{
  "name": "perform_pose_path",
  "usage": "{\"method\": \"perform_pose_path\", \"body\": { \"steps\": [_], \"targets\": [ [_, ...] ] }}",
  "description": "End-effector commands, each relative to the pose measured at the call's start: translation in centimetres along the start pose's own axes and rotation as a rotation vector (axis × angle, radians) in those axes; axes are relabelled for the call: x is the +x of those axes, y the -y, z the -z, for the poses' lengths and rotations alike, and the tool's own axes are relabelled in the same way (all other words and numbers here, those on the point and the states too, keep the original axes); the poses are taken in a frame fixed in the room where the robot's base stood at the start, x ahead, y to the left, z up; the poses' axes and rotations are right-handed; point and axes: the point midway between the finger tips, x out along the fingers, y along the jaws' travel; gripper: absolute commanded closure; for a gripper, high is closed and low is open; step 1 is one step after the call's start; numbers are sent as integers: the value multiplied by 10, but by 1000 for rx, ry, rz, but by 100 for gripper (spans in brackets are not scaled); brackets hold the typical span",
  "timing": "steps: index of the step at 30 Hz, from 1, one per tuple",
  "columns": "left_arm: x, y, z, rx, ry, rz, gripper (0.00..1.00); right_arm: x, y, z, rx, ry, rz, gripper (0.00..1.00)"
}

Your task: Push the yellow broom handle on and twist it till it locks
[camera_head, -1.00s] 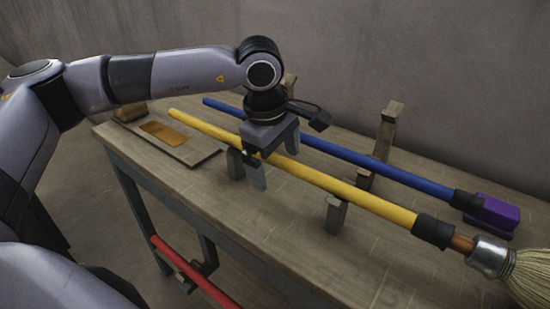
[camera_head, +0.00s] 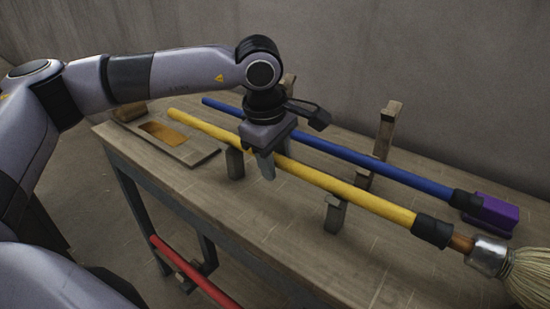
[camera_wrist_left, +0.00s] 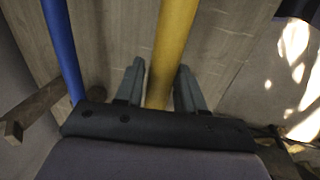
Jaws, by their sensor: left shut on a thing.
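The yellow broom handle (camera_head: 325,182) lies slantwise above the bench on wooden rests. Its right end meets a black collar (camera_head: 433,231), with a short wooden stub and metal ferrule (camera_head: 487,257) of the straw broom head (camera_head: 526,277) beyond it. My left gripper (camera_head: 268,165) points down and is shut on the yellow handle, left of its middle. In the left wrist view the yellow handle (camera_wrist_left: 173,45) runs between the two fingers. How far the stub sits inside the collar is hidden. My right gripper is not in view.
A blue handle (camera_head: 350,156) with a purple head (camera_head: 490,213) lies behind, near a tall wooden post (camera_head: 388,130). Short wooden rests (camera_head: 335,214) stand under the yellow handle. A board with an orange-brown inset (camera_head: 165,133) is at the left. A red pole (camera_head: 195,272) is below the bench top.

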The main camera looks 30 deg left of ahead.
Motion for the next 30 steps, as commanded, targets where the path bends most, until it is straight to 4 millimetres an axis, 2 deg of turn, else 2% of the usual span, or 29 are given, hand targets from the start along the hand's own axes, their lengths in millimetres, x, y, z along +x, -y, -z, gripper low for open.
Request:
{"method": "perform_pose_path", "body": {
  "steps": [30],
  "targets": [
    [1,0,-20,1,0,1,98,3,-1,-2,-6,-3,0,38]
  ]
}}
